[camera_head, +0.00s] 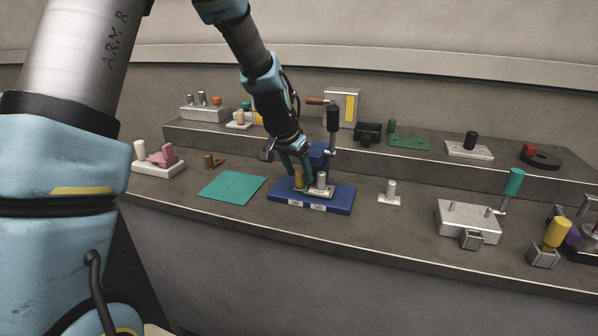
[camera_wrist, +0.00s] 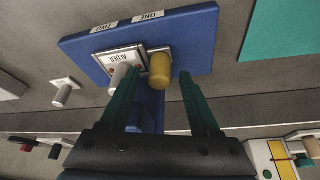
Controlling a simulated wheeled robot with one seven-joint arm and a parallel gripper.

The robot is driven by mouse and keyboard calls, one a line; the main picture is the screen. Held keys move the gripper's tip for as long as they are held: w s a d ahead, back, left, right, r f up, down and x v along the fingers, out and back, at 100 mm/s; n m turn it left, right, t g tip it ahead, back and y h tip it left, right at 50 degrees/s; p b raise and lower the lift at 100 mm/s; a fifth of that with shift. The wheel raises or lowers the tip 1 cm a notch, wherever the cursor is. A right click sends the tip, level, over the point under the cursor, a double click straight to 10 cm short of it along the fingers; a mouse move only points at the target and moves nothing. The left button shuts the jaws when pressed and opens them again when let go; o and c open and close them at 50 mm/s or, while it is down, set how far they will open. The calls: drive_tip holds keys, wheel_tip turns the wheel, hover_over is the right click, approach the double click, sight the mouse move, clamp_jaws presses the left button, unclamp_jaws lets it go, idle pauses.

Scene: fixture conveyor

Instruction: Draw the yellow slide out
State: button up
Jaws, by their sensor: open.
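A blue fixture (camera_head: 340,205) stands on the bench with two labels on its front edge. It carries a yellow knob (camera_head: 298,178), which I take for the yellow slide's handle, and a silver knob (camera_head: 322,180) on a metal plate. In the wrist view the yellow knob (camera_wrist: 160,72) stands beside the silver knob (camera_wrist: 119,76) and its lettered plate (camera_wrist: 121,58). My gripper (camera_head: 297,168) is over the fixture with its teal fingers apart. In the wrist view the yellow knob appears between and beyond the fingertips (camera_wrist: 157,82); contact is not visible. The slide's body is mostly hidden.
A teal mat (camera_head: 232,187) lies left of the fixture. A small silver-knobbed piece (camera_head: 389,195) and a metal block (camera_head: 468,222) stand to the right. Behind are a black-topped post (camera_head: 333,120) and a framed yellow panel (camera_head: 350,108). The bench in front of the fixture is clear.

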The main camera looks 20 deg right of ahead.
drive_tip(key=shift+w+d+f, duration=0.1)
drive_tip(key=shift+d+f, duration=0.1)
drive_tip(key=shift+f, duration=0.35)
clamp_jaws()
drive_tip(key=shift+r, duration=0.1)
idle(1.0)
